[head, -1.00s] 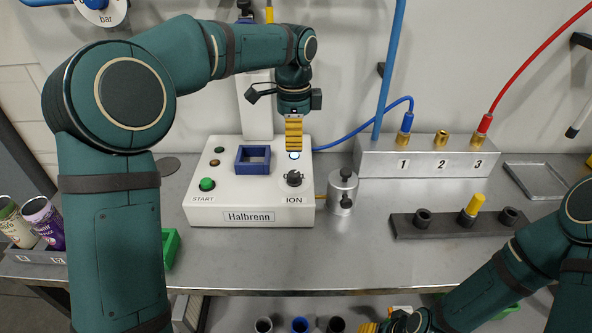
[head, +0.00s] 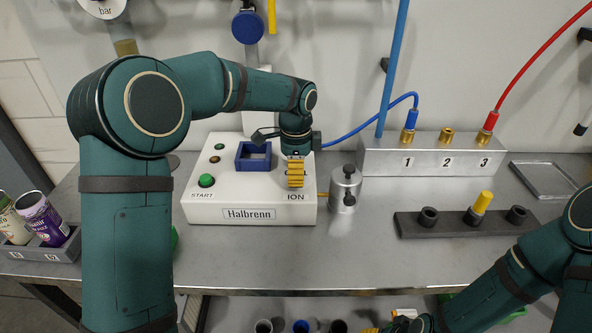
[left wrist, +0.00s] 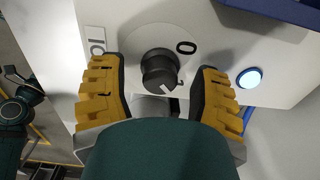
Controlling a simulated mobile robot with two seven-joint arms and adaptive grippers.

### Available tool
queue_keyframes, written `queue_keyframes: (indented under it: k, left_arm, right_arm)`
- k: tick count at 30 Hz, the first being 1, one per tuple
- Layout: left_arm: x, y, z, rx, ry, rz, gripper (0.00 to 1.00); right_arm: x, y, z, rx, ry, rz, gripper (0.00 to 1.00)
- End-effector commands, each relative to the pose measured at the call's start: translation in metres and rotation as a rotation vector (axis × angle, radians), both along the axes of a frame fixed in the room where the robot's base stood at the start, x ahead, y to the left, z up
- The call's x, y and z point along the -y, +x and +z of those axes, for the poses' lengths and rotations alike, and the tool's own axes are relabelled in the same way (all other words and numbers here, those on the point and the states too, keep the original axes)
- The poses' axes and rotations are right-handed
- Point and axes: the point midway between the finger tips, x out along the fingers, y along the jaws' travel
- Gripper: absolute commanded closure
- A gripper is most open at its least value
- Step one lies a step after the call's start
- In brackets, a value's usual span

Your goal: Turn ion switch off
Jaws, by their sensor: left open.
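The white Halbrenn box (head: 205,215) stands on the steel bench, with the label ION at its front right. In the left wrist view the black ION switch knob (left wrist: 158,72) sits on the box face, with a white mark on it. My left gripper (head: 295,178) is open above the switch, and in the head view it hides the knob. In the left wrist view the yellow fingers of my left gripper (left wrist: 158,95) are on either side of the knob, apart from it. A lit blue-white lamp (left wrist: 250,79) shows beside it. My right gripper (head: 385,328) is partly visible at the bottom edge.
A metal cylinder with black knobs (head: 344,188) stands right of the box. A blue square frame (head: 253,156) and green START button (head: 206,181) are on the box. A numbered metal block (head: 430,160) and a black rack (head: 450,222) are to the right.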

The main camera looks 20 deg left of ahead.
Motion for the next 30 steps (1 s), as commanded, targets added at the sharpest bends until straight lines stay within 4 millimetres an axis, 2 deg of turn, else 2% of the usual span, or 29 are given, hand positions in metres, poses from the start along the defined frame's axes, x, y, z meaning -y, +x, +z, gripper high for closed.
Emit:
queue_keyframes:
  k: [2, 6, 7, 8, 20, 30]
  left_arm:
    - [0.0, 0.0, 0.0, 0.0, 0.0, 0.0, 0.35]
    - [0.0, 0.0, 0.0, 0.0, 0.0, 0.0, 0.84]
    - [0.0, 0.0, 0.0, 0.0, 0.0, 0.0, 0.94]
    - [0.0, 0.0, 0.0, 0.0, 0.0, 0.0, 1.0]
    - [0.0, 0.0, 0.001, -0.002, 0.0, 0.05, 1.0]
    - [0.0, -0.001, 0.002, -0.003, 0.001, 0.288, 1.0]
  right_arm:
    - [0.0, 0.0, 0.0, 0.0, 0.0, 0.0, 0.53]
    - [0.0, 0.0, 0.0, 0.0, 0.0, 0.0, 0.53]
    - [0.0, 0.0, 0.0, 0.0, 0.0, 0.0, 0.53]
    - [0.0, 0.0, 0.0, 0.0, 0.0, 0.0, 0.53]
    - [0.0, -0.001, 0.005, -0.002, 0.0, 0.001, 0.53]
    - [0.0, -0.004, 0.022, -0.009, 0.001, 0.002, 0.53]
